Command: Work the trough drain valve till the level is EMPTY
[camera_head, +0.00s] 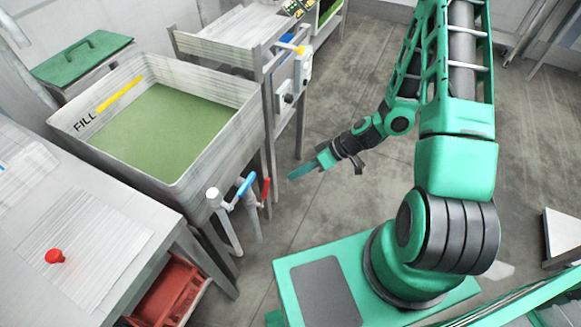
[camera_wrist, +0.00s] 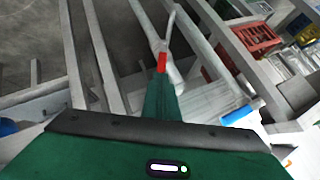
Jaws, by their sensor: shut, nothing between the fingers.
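The trough (camera_head: 165,185) is a pale open basin holding green liquid (camera_head: 165,130). The liquid surface lies below the rim, with a yellow strip marked FILL (camera_head: 118,95) on the inner back-left wall. Pipes at its front right corner carry a blue handle (camera_head: 245,186) and a red handle (camera_head: 266,190). I cannot tell which one is the drain valve. My gripper (camera_head: 300,172) is shut and empty, to the right of the handles and apart from them. In the wrist view, the red handle (camera_wrist: 162,62) shows just beyond my fingertips (camera_wrist: 160,82), and the blue handle (camera_wrist: 238,112) lies right.
A metal table (camera_head: 100,235) with a red knob (camera_head: 54,256) stands left of the pipes. A red crate (camera_head: 168,290) sits under it. A frame with grey control boxes (camera_head: 285,97) stands beyond the trough. Open floor (camera_head: 350,100) lies around my arm.

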